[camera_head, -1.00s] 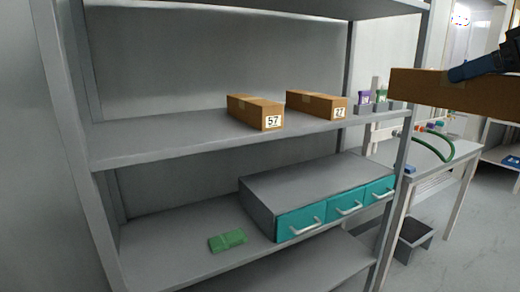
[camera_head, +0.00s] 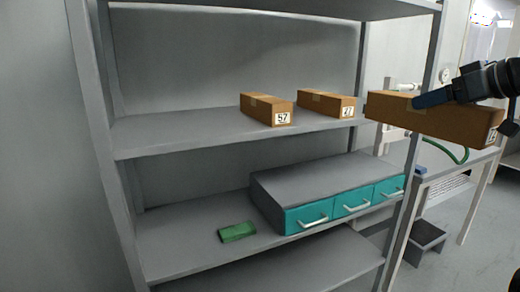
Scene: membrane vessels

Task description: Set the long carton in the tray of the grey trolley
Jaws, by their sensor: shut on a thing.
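A long brown carton (camera_head: 440,120) is held in the air at the right of the head view, in front of the shelf's right post. My gripper (camera_head: 435,98) is shut on it, with a dark finger lying against its upper side.
A grey shelf unit (camera_head: 180,135) fills the middle. Two cartons, labelled 57 (camera_head: 267,109) and 27 (camera_head: 327,104), lie on its shelf. Below are a teal-drawered box (camera_head: 325,190) and a green item (camera_head: 237,232). A white table (camera_head: 455,175) stands behind the held carton.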

